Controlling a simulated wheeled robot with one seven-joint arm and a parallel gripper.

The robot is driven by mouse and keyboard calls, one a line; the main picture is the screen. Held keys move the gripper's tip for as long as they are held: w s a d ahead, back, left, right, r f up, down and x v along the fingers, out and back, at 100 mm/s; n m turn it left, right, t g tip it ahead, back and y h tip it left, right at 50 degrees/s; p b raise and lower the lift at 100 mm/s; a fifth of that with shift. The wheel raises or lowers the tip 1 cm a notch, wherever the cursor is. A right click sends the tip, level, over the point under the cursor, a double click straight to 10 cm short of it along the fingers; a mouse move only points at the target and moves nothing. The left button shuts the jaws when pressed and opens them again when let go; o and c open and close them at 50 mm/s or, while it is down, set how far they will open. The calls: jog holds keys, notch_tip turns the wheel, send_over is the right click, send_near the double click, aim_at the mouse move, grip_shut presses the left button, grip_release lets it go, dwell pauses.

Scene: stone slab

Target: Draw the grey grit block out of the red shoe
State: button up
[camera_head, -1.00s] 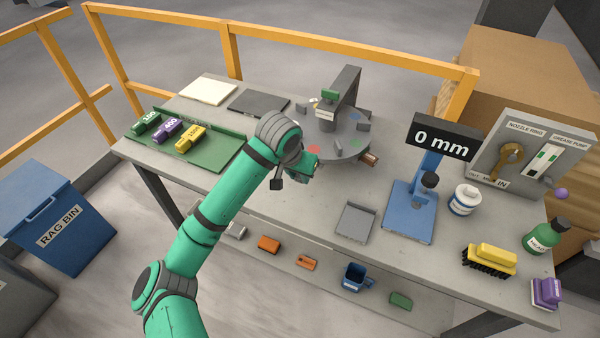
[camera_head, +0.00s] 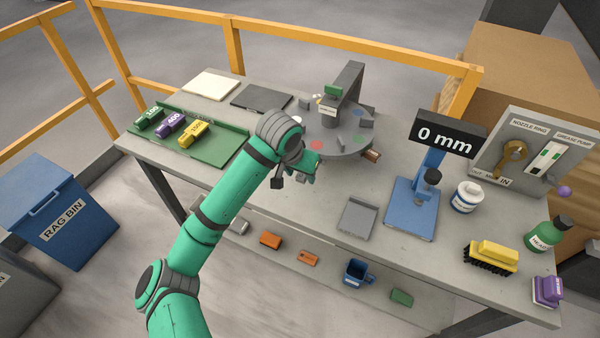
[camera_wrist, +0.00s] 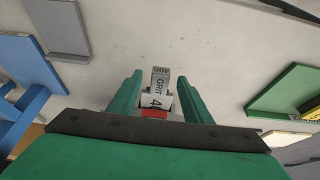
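In the wrist view the grey grit block (camera_wrist: 160,80), with "GRIT" and "400" lettering, lies between the two green fingers of my gripper (camera_wrist: 158,82). A narrow gap shows between the block and each fingertip, so the gripper looks open around it. A strip of red, seemingly the red shoe (camera_wrist: 155,113), shows at the block's near end; the rest is hidden by my gripper. In the head view my gripper (camera_head: 303,170) is low beside the grey turntable (camera_head: 338,143); the block and shoe cannot be made out there.
A green tray (camera_head: 215,157) with green, purple and yellow blocks stands left. A grey plate (camera_head: 357,216), blue stand (camera_head: 410,215) with a "0 mm" display, white jar (camera_head: 465,197) and yellow brush (camera_head: 492,254) stand right. The bench is bare between turntable and grey plate.

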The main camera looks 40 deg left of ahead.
jog(key=v, duration=1.1)
jog(key=shift+f, duration=0.15)
